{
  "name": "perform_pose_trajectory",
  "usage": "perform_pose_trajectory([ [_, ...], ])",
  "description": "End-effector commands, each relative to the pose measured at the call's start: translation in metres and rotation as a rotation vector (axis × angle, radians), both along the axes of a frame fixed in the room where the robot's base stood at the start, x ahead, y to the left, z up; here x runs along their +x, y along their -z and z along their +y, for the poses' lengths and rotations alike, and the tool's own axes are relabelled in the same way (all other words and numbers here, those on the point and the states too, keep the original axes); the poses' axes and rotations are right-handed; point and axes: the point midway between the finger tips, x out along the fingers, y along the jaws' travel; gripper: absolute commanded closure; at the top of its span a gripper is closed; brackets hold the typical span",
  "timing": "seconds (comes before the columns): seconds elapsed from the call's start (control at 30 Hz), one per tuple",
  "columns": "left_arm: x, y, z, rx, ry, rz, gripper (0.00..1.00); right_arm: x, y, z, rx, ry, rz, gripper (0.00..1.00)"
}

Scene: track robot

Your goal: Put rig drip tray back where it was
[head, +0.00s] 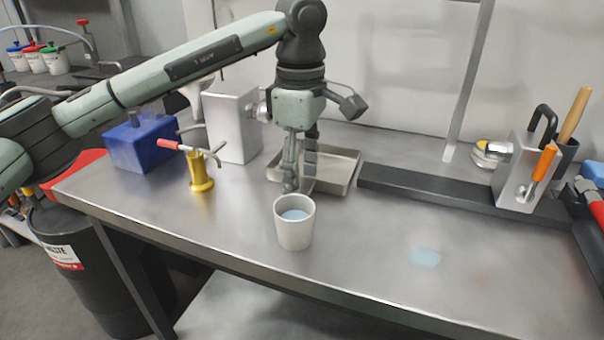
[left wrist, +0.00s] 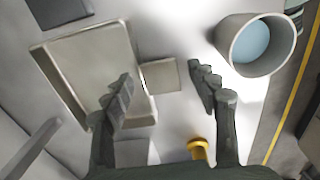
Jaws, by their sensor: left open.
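The drip tray is a shallow, square metal tray (head: 345,182) lying flat on the steel bench, behind and right of the cup. In the left wrist view the tray (left wrist: 80,62) fills the left side, with a flat tab (left wrist: 161,76) sticking out of one side. My left gripper (head: 299,184) points down at the tray's left end and hides part of it. In the left wrist view its open fingers (left wrist: 160,74) lie on either side of the tab; I cannot tell whether they touch it.
A white cup (head: 294,236) with blue liquid stands just in front of my gripper. A yellow stand (head: 201,183), silver box (head: 232,125) and blue box (head: 141,144) are left. A black strip (head: 420,188) lies right of the tray. A blue patch (head: 424,258) marks the bench's clear right front.

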Motion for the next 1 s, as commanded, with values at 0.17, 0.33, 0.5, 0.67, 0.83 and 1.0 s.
perform_pose_trajectory([
  [0.17,0.0,-0.036,0.0,-0.003,-0.001,-0.005,0.41,0.008,-0.009,0.004,0.01,0.012,-0.007,0.6],
  [0.33,-0.002,-0.074,0.0,-0.002,0.0,-0.005,0.41,0.017,-0.023,0.007,0.018,0.023,-0.021,0.6],
  [0.5,-0.003,-0.104,0.001,-0.001,-0.001,-0.003,0.41,0.021,-0.03,0.007,0.022,0.028,-0.026,0.6],
  [0.67,-0.003,-0.117,0.001,0.0,0.0,-0.001,0.41,0.02,-0.029,0.007,0.02,0.027,-0.024,0.6],
  [0.83,-0.004,-0.12,0.001,0.0,0.0,-0.001,0.41,0.02,-0.028,0.007,0.02,0.027,-0.025,0.6],
  [1.0,-0.004,-0.12,0.001,0.0,0.0,-0.001,0.41,0.02,-0.028,0.007,0.02,0.027,-0.025,0.6],
])
